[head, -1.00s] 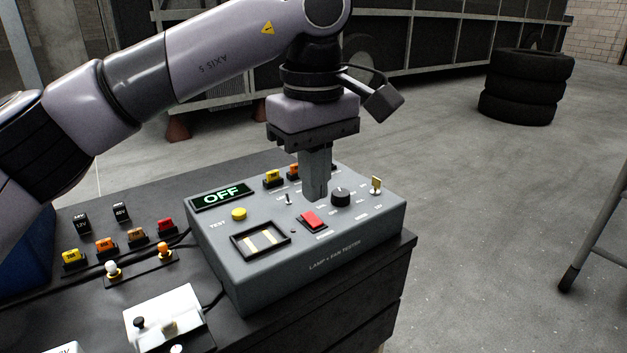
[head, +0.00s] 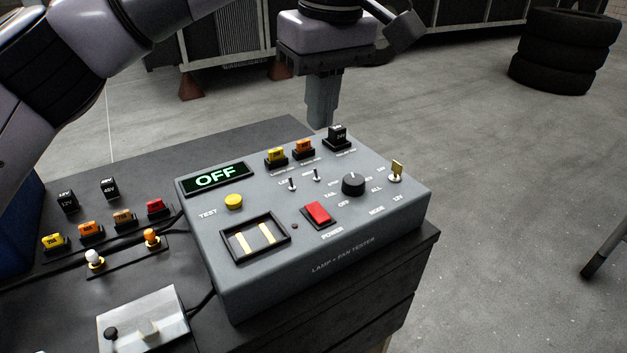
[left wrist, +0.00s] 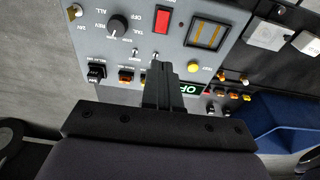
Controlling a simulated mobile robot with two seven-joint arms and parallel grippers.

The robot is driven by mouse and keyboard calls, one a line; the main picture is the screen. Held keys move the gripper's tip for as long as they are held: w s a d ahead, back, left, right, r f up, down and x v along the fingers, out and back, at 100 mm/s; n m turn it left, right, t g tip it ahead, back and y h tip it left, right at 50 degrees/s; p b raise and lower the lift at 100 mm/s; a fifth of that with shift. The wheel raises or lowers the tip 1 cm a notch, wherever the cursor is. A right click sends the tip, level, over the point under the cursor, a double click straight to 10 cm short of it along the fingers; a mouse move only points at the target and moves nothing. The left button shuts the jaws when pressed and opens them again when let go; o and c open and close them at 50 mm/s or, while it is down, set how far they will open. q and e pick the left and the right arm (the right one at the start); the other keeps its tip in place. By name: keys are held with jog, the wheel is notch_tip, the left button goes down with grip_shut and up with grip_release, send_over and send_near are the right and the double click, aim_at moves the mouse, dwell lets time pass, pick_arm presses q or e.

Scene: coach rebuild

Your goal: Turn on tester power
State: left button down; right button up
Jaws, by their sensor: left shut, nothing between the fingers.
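The grey lamp and fan tester (head: 300,260) sits on a dark cabinet top. Its red POWER rocker switch (head: 317,213) is on the top face, and its display (head: 214,177) reads OFF. The switch also shows in the left wrist view (left wrist: 162,20). My left gripper (head: 320,124) is shut and empty, fingers pointing down, above and behind the tester's far edge in the head view. It is apart from the red switch. In the left wrist view the closed fingers (left wrist: 157,66) cover part of the panel and the display. My right gripper is not in view.
Near the switch are a black mode knob (head: 353,184), a yellow TEST button (head: 233,201), small toggles (head: 292,184) and a brass key-like piece (head: 397,170). Coloured fuses (head: 90,231) stand left of the tester. Stacked tyres (head: 562,52) stand on the floor behind.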

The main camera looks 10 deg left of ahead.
aim_at(312, 204)
pick_arm(q)
jog(key=f, duration=0.4)
jog(key=w+a+f, duration=0.1)
jog(key=f, duration=0.9)
jog(key=shift+w+a, duration=0.15)
jog(key=shift+w, duration=0.05)
jog(key=shift+a+f+g+h, duration=0.1)
jog(key=shift+f+g+h, duration=0.15)
jog(key=shift+g+h, duration=0.05)
jog(key=shift+s+d+r, duration=0.25)
jog(key=shift+s+d, duration=0.25)
jog(key=shift+d, duration=0.1)
notch_tip(312, 204, up, 7)
jog(key=shift+s+d, duration=0.15)
